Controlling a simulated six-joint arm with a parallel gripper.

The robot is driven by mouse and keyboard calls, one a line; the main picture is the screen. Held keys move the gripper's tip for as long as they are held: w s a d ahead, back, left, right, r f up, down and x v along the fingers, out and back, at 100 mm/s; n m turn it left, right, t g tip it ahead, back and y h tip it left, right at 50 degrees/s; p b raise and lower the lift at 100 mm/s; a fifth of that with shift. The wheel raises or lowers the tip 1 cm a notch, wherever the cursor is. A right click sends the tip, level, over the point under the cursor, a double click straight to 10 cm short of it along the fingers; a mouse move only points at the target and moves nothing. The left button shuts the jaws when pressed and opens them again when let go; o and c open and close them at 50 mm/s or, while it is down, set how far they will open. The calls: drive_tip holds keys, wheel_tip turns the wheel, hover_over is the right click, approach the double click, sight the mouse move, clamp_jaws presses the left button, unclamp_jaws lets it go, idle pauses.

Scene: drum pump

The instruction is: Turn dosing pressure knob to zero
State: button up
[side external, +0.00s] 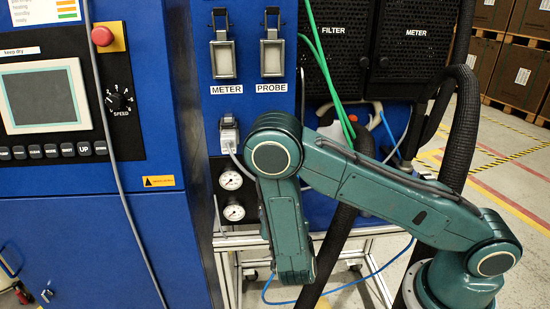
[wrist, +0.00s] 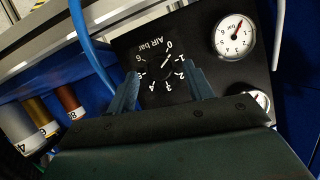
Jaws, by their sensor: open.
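A dark round knob (wrist: 160,68) sits on a black panel in the wrist view, inside a white scale marked "AIR bar" with numbers from 0 to 6. A short white mark on it seems to point up and right, towards the 0 to 1 side of the scale; it is too small to read exactly. My gripper (wrist: 162,70) is open, with one blue-grey finger on each side of the knob. I cannot tell whether the fingers touch it. The lower part of the dial is close to the gripper body. In the side view, the knob and fingers cannot be made out.
A round bar gauge (wrist: 235,37) with a red needle is right of the knob; a second gauge (wrist: 261,98) is partly hidden by my gripper. A blue hose (wrist: 88,45) runs close to the left finger. Numbered cylinders (wrist: 45,118) stand at the left.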

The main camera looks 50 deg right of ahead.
drive_tip(key=v, duration=1.2)
drive_tip(key=s+d+r+n+g+y, duration=0.2)
drive_tip(key=s+d+r+g+y, duration=0.1)
drive_tip(key=r, duration=0.5)
drive_tip(key=s+d+r+n+g+y, duration=0.2)
drive_tip(key=s+d+r+g+y, duration=0.1)
drive_tip(key=r, duration=0.6)
drive_tip(key=shift+s+d+g, duration=0.25)
drive_tip(key=shift+s+g, duration=0.35)
drive_tip(key=shift+s, duration=0.8)
idle(0.8)
drive_tip(key=shift+r, duration=0.1)
drive_tip(key=shift+w, duration=0.1)
